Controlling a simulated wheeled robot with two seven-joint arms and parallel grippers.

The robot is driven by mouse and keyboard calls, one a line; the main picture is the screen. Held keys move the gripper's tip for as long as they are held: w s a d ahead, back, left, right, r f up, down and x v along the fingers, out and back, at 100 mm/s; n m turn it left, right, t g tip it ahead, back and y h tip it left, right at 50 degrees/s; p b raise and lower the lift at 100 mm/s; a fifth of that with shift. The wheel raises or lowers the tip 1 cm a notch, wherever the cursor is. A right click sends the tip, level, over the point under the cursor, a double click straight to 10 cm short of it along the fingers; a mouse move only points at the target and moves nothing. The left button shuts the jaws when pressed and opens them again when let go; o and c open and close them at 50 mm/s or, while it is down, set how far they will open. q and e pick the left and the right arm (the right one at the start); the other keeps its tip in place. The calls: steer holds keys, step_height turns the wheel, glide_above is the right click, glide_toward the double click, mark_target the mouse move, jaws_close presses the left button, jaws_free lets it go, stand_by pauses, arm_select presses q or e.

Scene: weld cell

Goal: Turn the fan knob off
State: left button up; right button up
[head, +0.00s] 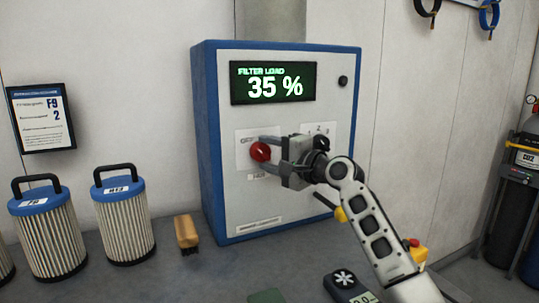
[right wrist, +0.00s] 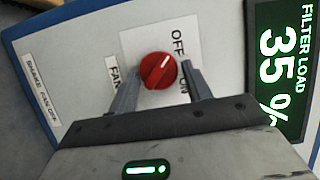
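The red fan knob (head: 260,152) sits on the front of a blue-edged control box. In the right wrist view the knob (right wrist: 158,70) has a white mark, which points toward the printed word OFF rather than ON. My right gripper (head: 267,155) is in front of the panel, its fingers apart on either side of the knob. In the right wrist view the fingers (right wrist: 159,86) show gaps to the knob, so it is not gripped. The knob's base is partly hidden in the head view. My left gripper is in neither view.
The control box (head: 222,195) has a display (head: 273,82) reading FILTER LOAD 35 %. Two pleated filters (head: 50,235) (head: 125,222) and a wooden brush (head: 186,231) stand left on the bench. A dark meter (head: 345,285) lies in front. Gas cylinders (head: 515,200) stand right.

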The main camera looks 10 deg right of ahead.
steer(key=shift+o, duration=0.8)
steer(key=shift+s+d+f, duration=0.1)
steer(key=shift+s+d, duration=0.05)
steer(key=shift+s, duration=0.05)
steer(key=b+v, duration=0.2)
steer(key=v, duration=1.3)
steer(key=shift+s+b, duration=0.15)
steer(key=shift+b, duration=0.15)
steer(key=shift+d, duration=0.1)
